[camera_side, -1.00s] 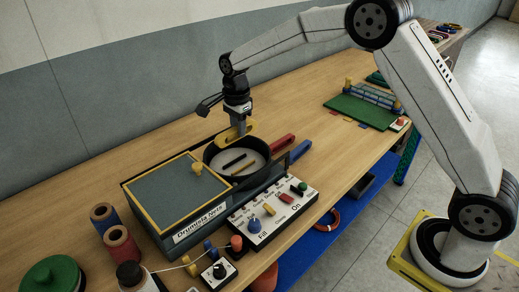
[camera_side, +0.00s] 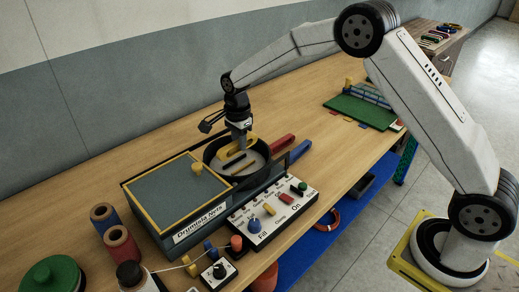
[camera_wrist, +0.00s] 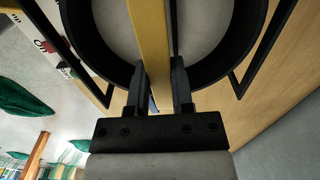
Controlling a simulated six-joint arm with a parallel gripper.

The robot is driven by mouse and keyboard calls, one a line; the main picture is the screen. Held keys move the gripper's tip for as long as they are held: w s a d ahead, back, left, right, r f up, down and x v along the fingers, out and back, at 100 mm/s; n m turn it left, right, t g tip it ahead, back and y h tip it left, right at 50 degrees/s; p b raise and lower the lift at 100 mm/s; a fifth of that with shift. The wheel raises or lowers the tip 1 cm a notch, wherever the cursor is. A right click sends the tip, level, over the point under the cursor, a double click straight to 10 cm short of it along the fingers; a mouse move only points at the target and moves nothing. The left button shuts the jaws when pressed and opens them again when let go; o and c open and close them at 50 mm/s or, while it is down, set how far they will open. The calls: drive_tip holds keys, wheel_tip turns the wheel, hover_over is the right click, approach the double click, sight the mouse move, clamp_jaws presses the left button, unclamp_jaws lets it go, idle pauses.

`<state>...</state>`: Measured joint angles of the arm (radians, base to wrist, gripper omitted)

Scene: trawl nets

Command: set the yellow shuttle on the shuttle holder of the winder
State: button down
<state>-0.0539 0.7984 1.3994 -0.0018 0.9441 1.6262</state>
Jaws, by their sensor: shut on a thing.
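The yellow shuttle (camera_side: 246,143) is in my gripper (camera_side: 239,133), low over a round black-walled tub (camera_side: 266,171) in the side view. In the wrist view my gripper (camera_wrist: 159,75) has a finger on each side of the yellow shuttle (camera_wrist: 149,35), which runs up the picture between them. A dark bar (camera_side: 236,164) lies on the tub's pale floor, just below the shuttle. I cannot tell whether the shuttle touches the bar or floor, or which part is the shuttle holder.
A grey lid with a yellow border (camera_side: 175,195) adjoins the tub at left. A control panel (camera_side: 270,215) with knobs stands in front. Red (camera_side: 283,143) and blue (camera_side: 301,149) handles lie to the right. Spools (camera_side: 121,243) stand at front left. The table behind is clear.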

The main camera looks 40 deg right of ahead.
sight(240, 164)
drive_tip(key=shift+f, duration=2.35)
drive_tip(key=shift+f, duration=0.3)
drive_tip(key=shift+c, duration=2.1)
unclamp_jaws()
drive_tip(key=shift+r, duration=3.9)
